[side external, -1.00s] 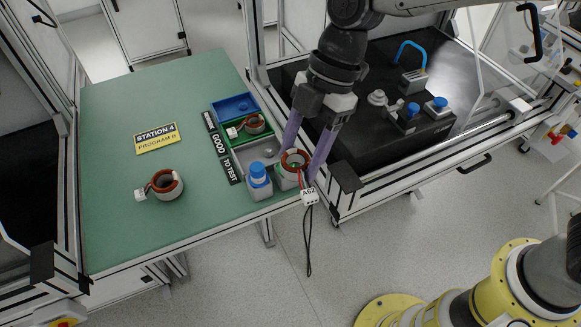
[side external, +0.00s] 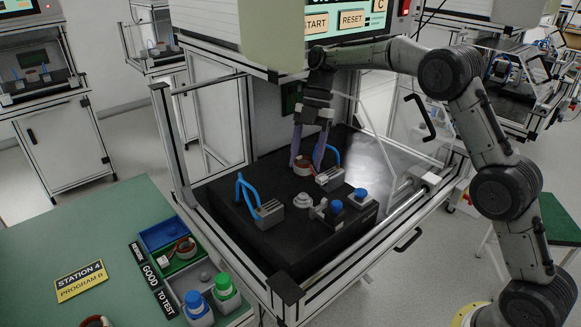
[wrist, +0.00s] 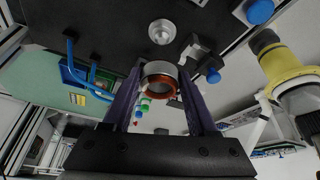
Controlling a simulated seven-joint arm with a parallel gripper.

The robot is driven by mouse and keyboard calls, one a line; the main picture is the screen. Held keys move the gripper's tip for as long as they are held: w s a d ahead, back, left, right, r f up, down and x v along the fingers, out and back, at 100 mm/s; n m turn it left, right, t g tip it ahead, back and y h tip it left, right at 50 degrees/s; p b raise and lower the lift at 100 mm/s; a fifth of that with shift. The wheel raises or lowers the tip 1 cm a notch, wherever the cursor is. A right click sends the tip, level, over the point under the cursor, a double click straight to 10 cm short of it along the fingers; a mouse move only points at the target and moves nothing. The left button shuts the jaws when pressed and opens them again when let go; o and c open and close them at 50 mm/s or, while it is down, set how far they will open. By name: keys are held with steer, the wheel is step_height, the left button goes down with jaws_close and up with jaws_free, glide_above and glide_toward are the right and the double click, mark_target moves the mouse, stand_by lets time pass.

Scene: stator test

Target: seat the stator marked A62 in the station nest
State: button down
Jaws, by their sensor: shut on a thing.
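My gripper (side external: 306,158) is shut on a stator (side external: 302,166), a light metal ring with reddish-brown windings, inside the test station. The stator also shows between the purple fingers in the wrist view (wrist: 160,76). Its A62 tag cannot be read now. The stator is over the back part of the black station base (side external: 250,220); its exact height is hard to tell. A round grey stepped piece, apparently the nest (side external: 302,199), sits bare in front of it, and also shows in the wrist view (wrist: 162,32). Stator and nest are apart.
Blocks with blue bent tubes (side external: 268,211) stand left and right of the nest. Blue-capped fixtures (side external: 336,207) stand in front. A glass door and frame bound the station. On the green table (side external: 110,230), trays (side external: 160,234) hold another stator (side external: 185,247), beside blue- and green-capped bottles (side external: 224,286).

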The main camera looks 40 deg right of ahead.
glide_above(304, 193)
steer(key=shift+w+d+f, duration=0.1)
steer(key=shift+d+f, duration=0.1)
steer(key=shift+f, duration=1)
steer(key=shift+w+d+f, duration=0.1)
steer(key=shift+d+f, duration=0.05)
steer(key=shift+f, duration=1.05)
steer(key=shift+f, duration=0.55)
steer(key=shift+f, duration=0.35)
steer(key=shift+f, duration=0.45)
steer(key=shift+c, duration=0.5)
jaws_free()
steer(key=v, duration=1.2)
